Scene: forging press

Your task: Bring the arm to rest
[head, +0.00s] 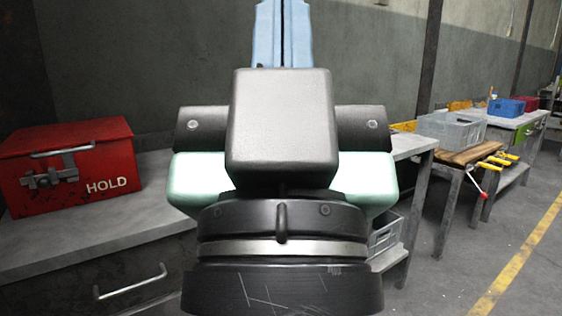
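My arm (281,130) fills the middle of the head view. Its dark, pale green and blue links stand in front of the bench and the wall. My gripper does not show in this view, so I cannot see its fingers or whether it holds anything. The arm's links hide the middle of the bench behind them.
A red lidded box marked HOLD (66,172), with its latch facing front, stands on the grey bench (50,240) at left. At right, a grey crate (451,130) stands near a wooden-topped bench (468,154). Floor with a yellow line (515,262) lies clear at far right.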

